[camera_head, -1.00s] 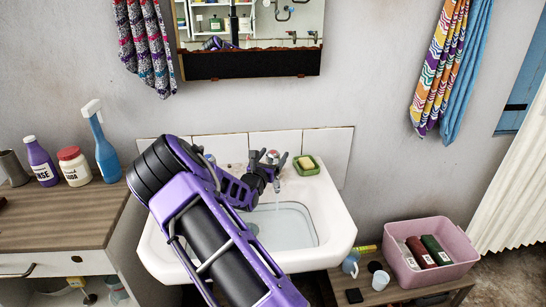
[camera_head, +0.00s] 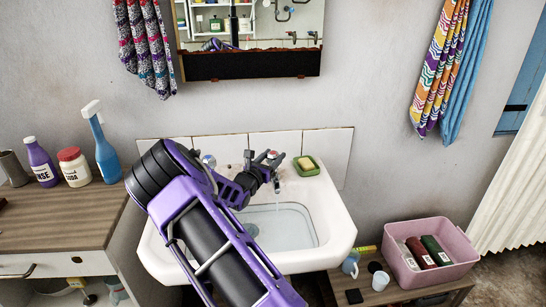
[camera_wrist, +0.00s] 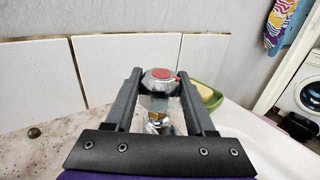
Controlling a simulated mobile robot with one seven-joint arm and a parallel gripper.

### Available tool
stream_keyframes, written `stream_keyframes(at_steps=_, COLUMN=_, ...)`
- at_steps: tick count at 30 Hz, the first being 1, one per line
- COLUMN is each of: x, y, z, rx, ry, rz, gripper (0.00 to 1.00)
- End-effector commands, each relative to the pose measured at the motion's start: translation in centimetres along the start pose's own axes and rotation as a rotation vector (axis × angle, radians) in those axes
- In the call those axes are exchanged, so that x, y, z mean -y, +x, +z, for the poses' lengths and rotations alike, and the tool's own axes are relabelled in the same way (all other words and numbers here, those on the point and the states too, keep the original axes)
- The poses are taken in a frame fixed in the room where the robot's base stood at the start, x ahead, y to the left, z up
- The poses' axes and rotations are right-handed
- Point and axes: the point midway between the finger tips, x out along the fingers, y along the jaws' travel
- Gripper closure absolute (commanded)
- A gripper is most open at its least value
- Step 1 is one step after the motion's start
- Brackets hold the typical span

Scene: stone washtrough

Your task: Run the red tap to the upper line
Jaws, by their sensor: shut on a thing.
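The red tap (camera_wrist: 161,78) shows in the wrist view as a faceted metal knob with a red cap. My gripper (camera_wrist: 160,84) is shut on this knob, one finger on each side. In the head view my gripper (camera_head: 266,163) is at the back rim of the white washbasin (camera_head: 337,238) and mostly hides the knob. Below it, a thin stream appears to fall from the spout into the water (camera_head: 280,228) in the basin. I cannot make out the upper line; my arm covers the basin's left part.
A second tap (camera_head: 208,160) stands to the left on the back rim. A green soap dish (camera_head: 307,168) with soap is close on the right. A wooden counter (camera_head: 65,215) with bottles is at left; a pink crate (camera_head: 440,250) is low at right.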

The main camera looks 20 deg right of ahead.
Motion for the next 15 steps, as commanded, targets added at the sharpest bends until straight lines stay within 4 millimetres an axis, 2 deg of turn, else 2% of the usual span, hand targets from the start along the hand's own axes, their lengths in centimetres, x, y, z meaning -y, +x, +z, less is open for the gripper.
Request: stream_keyframes(at_steps=15, x=-0.15, y=0.0, z=-0.37, rx=-0.002, ry=0.004, rz=-0.374, gripper=1.0)
